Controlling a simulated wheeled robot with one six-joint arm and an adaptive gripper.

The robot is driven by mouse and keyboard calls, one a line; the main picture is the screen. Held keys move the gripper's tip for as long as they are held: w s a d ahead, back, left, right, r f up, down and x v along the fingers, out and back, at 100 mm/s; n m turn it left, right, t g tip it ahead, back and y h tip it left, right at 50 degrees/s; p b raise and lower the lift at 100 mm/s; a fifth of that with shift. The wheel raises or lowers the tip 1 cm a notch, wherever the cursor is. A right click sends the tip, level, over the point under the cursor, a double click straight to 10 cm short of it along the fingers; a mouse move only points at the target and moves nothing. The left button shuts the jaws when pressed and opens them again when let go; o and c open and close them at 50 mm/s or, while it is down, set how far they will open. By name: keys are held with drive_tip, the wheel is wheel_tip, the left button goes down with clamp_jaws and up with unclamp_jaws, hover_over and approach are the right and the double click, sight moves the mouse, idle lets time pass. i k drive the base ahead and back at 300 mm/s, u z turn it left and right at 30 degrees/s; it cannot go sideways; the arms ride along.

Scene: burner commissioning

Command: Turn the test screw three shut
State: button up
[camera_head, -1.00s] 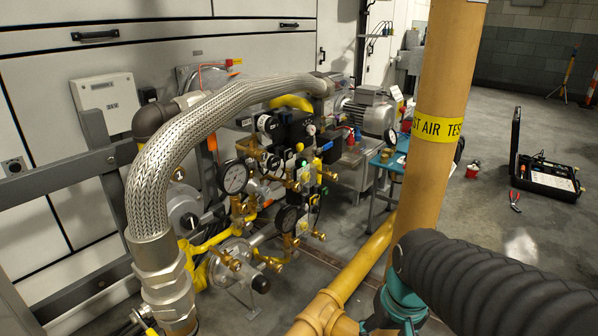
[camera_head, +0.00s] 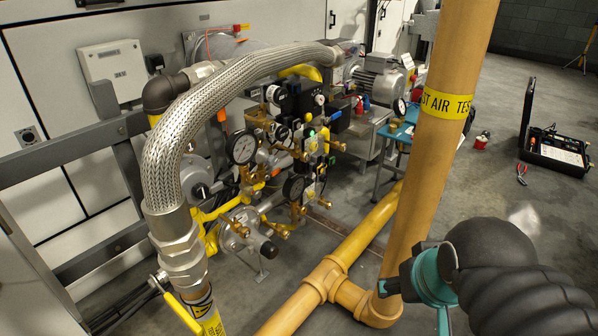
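The gas train (camera_head: 290,150) stands left of centre, with several small brass fittings on it. Brass fittings show at its lower front (camera_head: 240,228) and at its right side (camera_head: 338,146). At this size I cannot tell which is test screw three, or whether any screw is open or shut. My arm's end, black and teal, is at the lower right in front of the yellow pipe. A dark part at its tip, perhaps my gripper (camera_head: 391,287), points left, well apart from the brass fittings. No fingers can be made out.
A braided hose (camera_head: 190,125) arches in front of the train.

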sight(285, 234)
drive_tip(key=u, duration=0.05)
drive_tip(key=k, duration=1.05)
drive_tip(key=z, duration=0.8)
drive_tip(key=i, duration=0.7)
drive_tip(key=u, duration=0.6)
drive_tip(key=i, duration=0.85)
drive_tip(key=u, duration=0.9)
